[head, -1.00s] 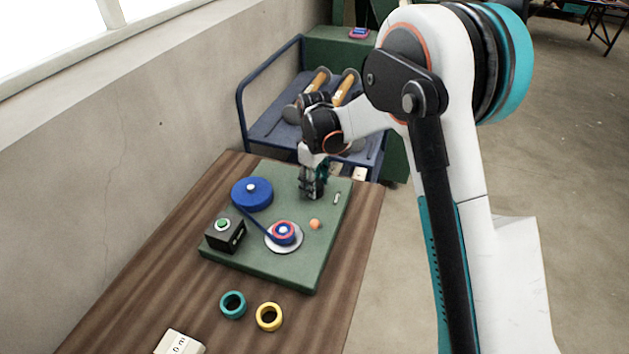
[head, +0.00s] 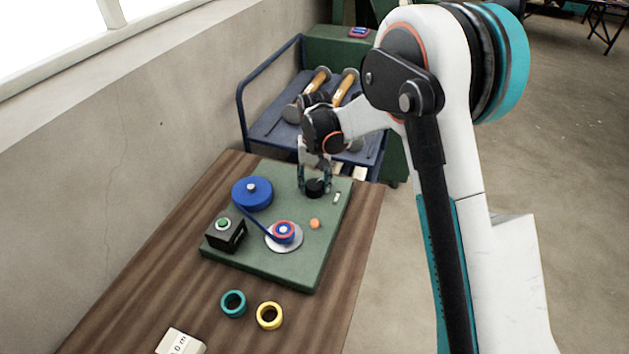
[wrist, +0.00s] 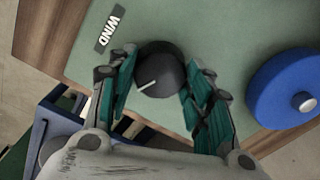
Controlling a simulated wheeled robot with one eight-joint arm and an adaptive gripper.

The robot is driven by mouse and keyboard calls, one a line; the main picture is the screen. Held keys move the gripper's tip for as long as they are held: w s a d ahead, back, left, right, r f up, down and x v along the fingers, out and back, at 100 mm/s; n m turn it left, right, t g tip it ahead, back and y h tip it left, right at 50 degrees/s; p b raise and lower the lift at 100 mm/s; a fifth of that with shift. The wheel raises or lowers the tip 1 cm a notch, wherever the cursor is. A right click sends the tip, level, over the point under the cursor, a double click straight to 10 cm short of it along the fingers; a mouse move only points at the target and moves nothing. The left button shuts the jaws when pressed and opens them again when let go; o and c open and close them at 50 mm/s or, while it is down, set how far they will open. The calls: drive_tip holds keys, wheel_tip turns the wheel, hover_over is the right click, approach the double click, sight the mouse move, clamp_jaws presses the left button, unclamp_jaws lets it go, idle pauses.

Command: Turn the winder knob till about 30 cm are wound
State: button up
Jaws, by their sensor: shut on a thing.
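The black winder knob (head: 315,190) is at the far right part of the green board (head: 275,262). In the wrist view the knob (wrist: 172,62) shows a white pointer line toward the lower left, beside a "WIND" label (wrist: 106,32). My gripper (head: 315,183) is shut on the knob, one finger on each side; both fingers also show in the wrist view (wrist: 160,68). A blue supply reel (head: 250,198) stands at the board's left. A blue band runs from it past a black box to a small red-and-blue roll (head: 283,232) on a silver disc. The wound length cannot be read.
The black box (head: 232,238) has a green button on top. An orange knob (head: 314,224) is on the board. A teal ring (head: 223,303), a yellow ring (head: 260,321) and a white block (head: 176,343) lie on the wooden table. A blue cart (head: 270,125) stands behind.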

sight(314, 184)
drive_tip(key=m, duration=0.3)
drive_tip(key=shift+m, duration=2.1)
drive_tip(key=o, duration=1)
drive_tip(key=shift+o, duration=0.2)
wheel_tip(314, 184, up, 12)
